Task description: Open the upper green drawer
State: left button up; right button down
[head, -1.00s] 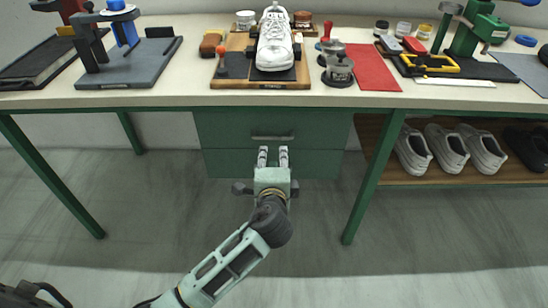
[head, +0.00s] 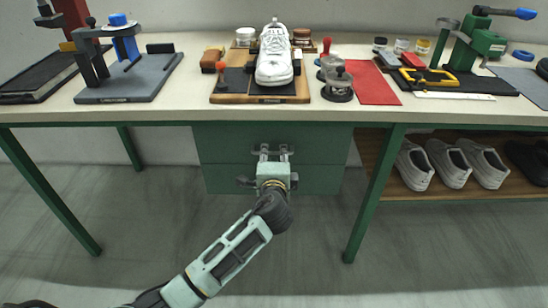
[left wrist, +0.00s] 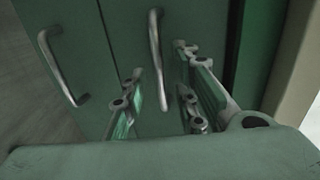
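The upper green drawer (head: 225,143) is shut under the table top, above the lower green drawer (head: 320,180). My left gripper (head: 273,152) is in front of the upper drawer, with its fingers at the height of that drawer's handle. In the left wrist view my left gripper (left wrist: 165,98) is open, and the upper handle (left wrist: 156,50), a grey bar, runs between its two fingers. I see a gap on at least one side of the bar. The lower handle (left wrist: 60,68) is left of the fingers there. My right gripper is not in view.
The table (head: 170,110) carries a white shoe (head: 274,58) on a wooden board, a red mat (head: 374,85) and tools. A shelf (head: 400,190) at right holds several shoes. A green table leg (head: 372,200) stands right of the drawers. The floor in front is clear.

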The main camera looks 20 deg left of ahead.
pick_arm(q)
grip_shut()
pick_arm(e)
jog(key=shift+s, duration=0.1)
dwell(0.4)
